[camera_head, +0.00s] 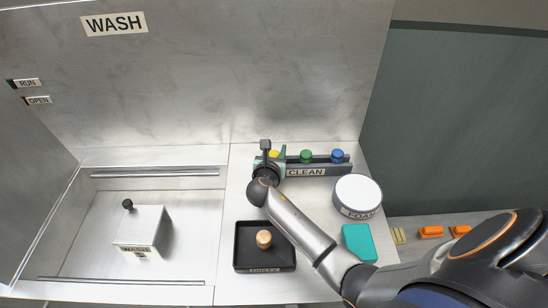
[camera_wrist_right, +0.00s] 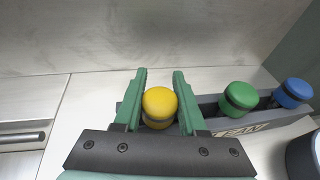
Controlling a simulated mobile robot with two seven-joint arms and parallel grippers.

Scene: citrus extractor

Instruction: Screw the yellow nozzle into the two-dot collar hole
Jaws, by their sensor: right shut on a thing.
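The yellow nozzle (camera_wrist_right: 160,104) is round-topped and stands at the left end of the dark rack labelled CLEAN (camera_head: 322,170). In the head view only a little of the yellow nozzle (camera_head: 274,154) shows past my gripper. My right gripper (camera_wrist_right: 159,108) has its green fingers on both sides of the nozzle, shut on it. In the head view my right gripper (camera_head: 272,158) is at the rack's left end. I cannot tell whether the nozzle still touches the rack. I cannot make out the two-dot collar hole in either view. My left gripper is not in view.
A green nozzle (camera_head: 306,156) and a blue nozzle (camera_head: 337,156) stand farther right in the rack. A round white container (camera_head: 358,195), a teal block (camera_head: 358,241) and a black tray (camera_head: 240,262) with a tan knob are near my arm. A white box (camera_head: 150,225) stands in the left basin.

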